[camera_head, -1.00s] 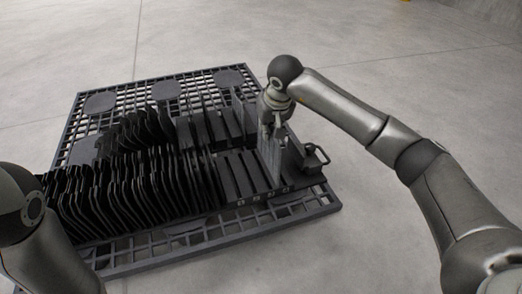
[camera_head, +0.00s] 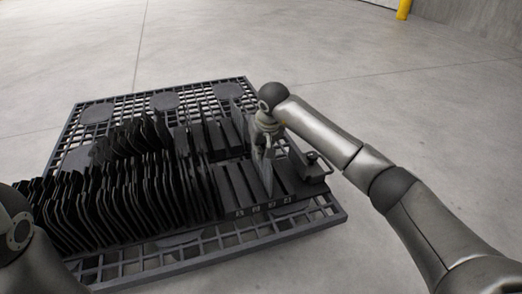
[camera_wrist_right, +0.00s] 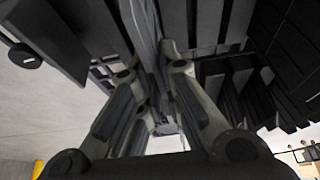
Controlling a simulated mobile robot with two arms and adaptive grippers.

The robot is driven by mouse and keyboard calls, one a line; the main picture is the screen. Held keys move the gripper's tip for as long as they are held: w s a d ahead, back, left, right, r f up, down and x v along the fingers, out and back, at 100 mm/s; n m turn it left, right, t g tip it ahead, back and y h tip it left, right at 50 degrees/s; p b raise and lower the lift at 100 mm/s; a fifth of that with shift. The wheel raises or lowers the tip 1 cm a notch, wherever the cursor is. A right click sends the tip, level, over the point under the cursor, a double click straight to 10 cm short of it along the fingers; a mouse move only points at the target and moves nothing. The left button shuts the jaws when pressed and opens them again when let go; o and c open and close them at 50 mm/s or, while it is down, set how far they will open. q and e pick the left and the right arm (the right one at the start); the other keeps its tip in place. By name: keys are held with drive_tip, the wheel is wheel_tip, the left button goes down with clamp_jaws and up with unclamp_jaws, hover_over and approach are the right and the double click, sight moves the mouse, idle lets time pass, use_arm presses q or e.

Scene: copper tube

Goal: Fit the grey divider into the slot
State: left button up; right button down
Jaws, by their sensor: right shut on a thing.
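My right gripper (camera_head: 268,138) is shut on the grey divider (camera_head: 263,170), a thin pale upright plate. It holds the plate by its upper part, over the right part of the black slotted rack (camera_head: 228,215). The divider's lower edge is down among the black slats; I cannot tell whether it sits in a slot. In the right wrist view the divider (camera_wrist_right: 145,25) runs away from between the fingers of the right gripper (camera_wrist_right: 152,72). Part of my left arm shows at the lower left; its gripper is out of the picture.
Many black plates (camera_head: 120,190) stand in rows in the left part of the rack. A black bracket with a handle (camera_head: 315,165) stands at its right end. The rack rests on a grey grid pallet (camera_head: 205,262). A yellow post (camera_head: 403,10) is far back; the floor around is clear.

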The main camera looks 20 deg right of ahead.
drive_tip(key=shift+f, duration=0.1)
drive_tip(key=c, duration=2)
unclamp_jaws()
drive_tip(key=shift+f, duration=0.1)
drive_tip(key=o, duration=0.4)
